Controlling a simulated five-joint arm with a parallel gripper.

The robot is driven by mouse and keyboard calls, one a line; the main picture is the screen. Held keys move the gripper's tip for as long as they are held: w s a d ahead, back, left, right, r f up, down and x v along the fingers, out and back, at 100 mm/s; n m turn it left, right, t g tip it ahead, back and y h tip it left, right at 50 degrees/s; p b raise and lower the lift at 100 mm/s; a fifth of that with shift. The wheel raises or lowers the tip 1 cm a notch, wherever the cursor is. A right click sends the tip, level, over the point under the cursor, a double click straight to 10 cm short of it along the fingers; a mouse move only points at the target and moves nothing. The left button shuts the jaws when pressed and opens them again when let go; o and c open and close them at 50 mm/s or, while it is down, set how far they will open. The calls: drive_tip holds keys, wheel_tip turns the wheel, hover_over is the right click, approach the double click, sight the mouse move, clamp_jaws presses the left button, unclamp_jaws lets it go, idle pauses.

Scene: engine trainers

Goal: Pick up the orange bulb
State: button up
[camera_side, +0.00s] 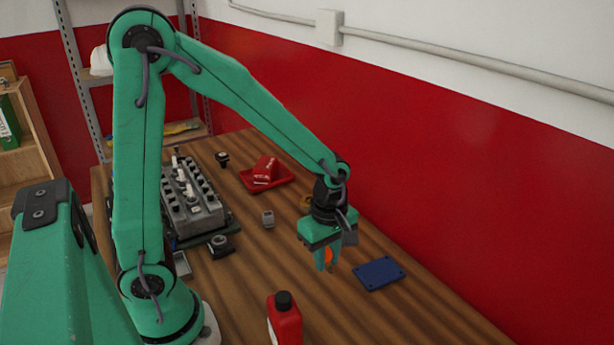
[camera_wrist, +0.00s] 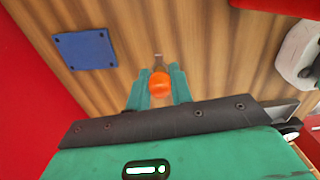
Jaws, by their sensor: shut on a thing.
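The orange bulb (camera_wrist: 159,86) sits between the two green fingers of my gripper (camera_wrist: 159,88) in the wrist view, with its thin metal end pointing away from the palm. In the side view, a bit of the orange bulb (camera_side: 329,254) shows between the fingertips of my gripper (camera_side: 326,262), which is shut on it. The fingers point down over the wooden table, left of the blue plate. The fingers hide part of the bulb. I cannot tell exactly how far it is above the table.
The flat blue plate (camera_side: 379,273) lies close by on the right; it also shows in the wrist view (camera_wrist: 85,49). A red bottle (camera_side: 284,322) with a black cap stands in front.

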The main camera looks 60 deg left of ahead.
drive_tip(key=shift+r, duration=0.75)
